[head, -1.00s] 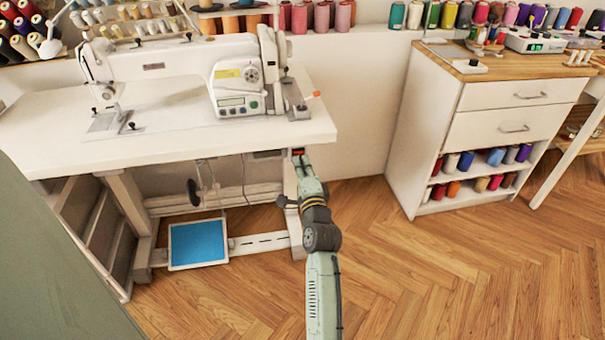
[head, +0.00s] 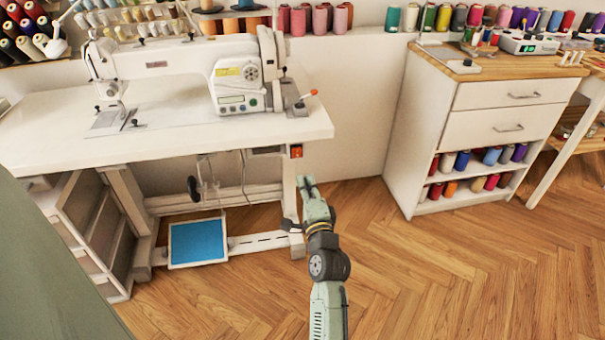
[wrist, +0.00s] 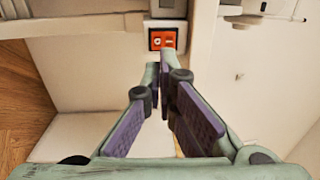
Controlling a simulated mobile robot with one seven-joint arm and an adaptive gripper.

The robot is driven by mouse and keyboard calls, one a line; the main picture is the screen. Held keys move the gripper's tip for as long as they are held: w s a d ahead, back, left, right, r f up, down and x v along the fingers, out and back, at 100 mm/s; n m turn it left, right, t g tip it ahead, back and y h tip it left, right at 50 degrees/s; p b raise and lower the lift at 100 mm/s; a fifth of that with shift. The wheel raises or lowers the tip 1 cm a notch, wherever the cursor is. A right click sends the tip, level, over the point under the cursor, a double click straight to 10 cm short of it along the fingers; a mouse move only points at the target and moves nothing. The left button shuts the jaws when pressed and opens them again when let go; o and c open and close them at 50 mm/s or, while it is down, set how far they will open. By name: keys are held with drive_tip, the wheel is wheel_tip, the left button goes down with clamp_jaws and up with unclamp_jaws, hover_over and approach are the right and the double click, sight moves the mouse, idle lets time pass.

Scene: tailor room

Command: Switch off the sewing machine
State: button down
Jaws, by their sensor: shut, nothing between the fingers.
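The white sewing machine (head: 170,72) stands on its white table in the head view. A small red-orange switch (head: 296,151) in a dark housing is fixed under the table's right front edge. In the wrist view the switch (wrist: 162,39) is straight beyond the fingertips, with two buttons side by side. My gripper (head: 306,181) is below the switch in the head view, apart from it. In the wrist view my gripper (wrist: 158,68) has its fingertips together with nothing between them.
The white table (head: 200,143) has a leg close to the left of my gripper. A blue foot pedal (head: 197,242) lies below. A white drawer cabinet (head: 425,130) stands to the right. The wooden floor between is clear.

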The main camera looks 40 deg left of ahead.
drive_tip(key=v, duration=0.5)
drive_tip(key=shift+b, duration=0.4)
drive_tip(key=shift+r, duration=0.15)
